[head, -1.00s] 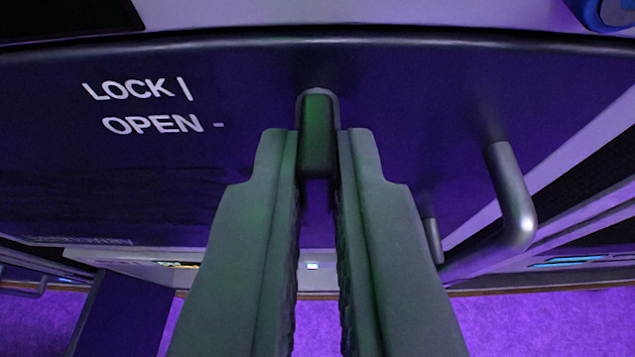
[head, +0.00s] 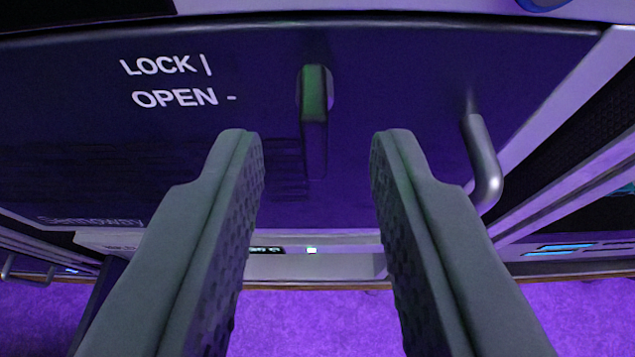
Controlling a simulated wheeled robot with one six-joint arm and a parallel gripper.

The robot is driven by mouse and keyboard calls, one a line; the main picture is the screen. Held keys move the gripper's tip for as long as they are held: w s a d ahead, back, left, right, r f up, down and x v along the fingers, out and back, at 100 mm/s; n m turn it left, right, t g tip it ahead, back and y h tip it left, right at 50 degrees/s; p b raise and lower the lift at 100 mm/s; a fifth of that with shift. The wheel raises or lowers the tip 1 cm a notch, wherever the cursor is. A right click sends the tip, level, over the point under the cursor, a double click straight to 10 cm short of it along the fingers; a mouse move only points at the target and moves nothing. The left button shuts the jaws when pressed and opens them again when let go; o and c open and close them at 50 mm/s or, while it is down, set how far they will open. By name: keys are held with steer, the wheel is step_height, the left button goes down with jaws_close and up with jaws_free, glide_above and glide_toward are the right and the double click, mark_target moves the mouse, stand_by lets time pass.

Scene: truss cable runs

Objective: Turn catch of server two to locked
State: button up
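The catch (head: 315,95) is a narrow green-topped bar on the dark front panel (head: 400,110) of a server unit. Its long side runs up and down in the picture, in line with the upright mark beside the printed word LOCK (head: 158,65). The word OPEN (head: 175,98) stands below it with a level dash. My gripper (head: 315,150) is open and empty, its two fingers spread wide left and right of the catch's lower end, with clear gaps on both sides. The fingertips appear backed off from the catch. No server number is readable.
A curved metal handle (head: 484,165) sticks out of the panel to the right of my right finger. Slanted rack rails (head: 560,130) lie further right. A lighter unit (head: 290,262) with a small lit spot shows below, above purple floor (head: 300,320).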

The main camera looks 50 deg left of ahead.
steer(key=v, duration=1.5)
steer(key=shift+r, duration=0.15)
